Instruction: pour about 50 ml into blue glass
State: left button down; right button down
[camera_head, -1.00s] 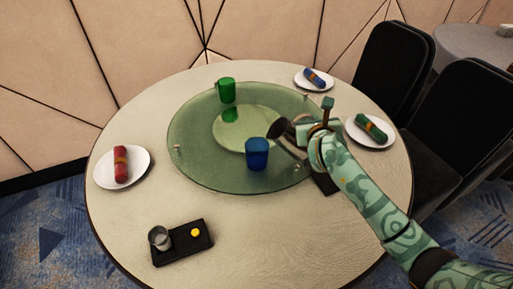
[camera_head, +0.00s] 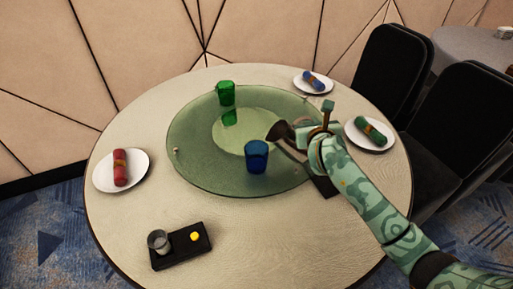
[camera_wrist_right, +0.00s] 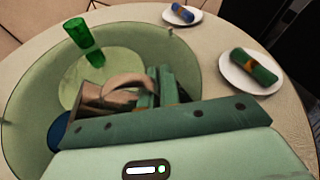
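The blue glass (camera_head: 257,158) stands upright on the near part of the green glass turntable (camera_head: 190,160). Its blue edge also shows at the lower left of the wrist view (camera_wrist_right: 57,133), mostly hidden by my gripper. My right gripper (camera_wrist_right: 155,88) is shut on the handle of a brownish metallic jug (camera_wrist_right: 92,97). In the head view the jug (camera_head: 278,131) is tilted, with its mouth towards the left, above and just right of the blue glass. I cannot make out any liquid stream or the level in the glass. My left gripper is out of view.
A green glass (camera_head: 225,94) stands farther back on the turntable. White plates with rolled napkins lie left (camera_head: 137,181), back (camera_head: 326,87) and right (camera_head: 381,142). A black tray (camera_head: 180,260) holds a small clear glass (camera_head: 159,242) and a yellow item.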

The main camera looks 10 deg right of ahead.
dwell(0.8)
jog(key=shift+d+m, duration=0.3)
jog(key=shift+m, duration=0.1)
jog(key=d+f+m+t+y, duration=0.1)
jog(key=d+f+m+y, duration=0.3)
jog(key=d+m, duration=0.1)
jog(key=shift+s+d+f+m, duration=0.25)
jog(key=shift+s+f+m, duration=0.15)
jog(key=shift+s+m, duration=0.1)
dwell(2.8)
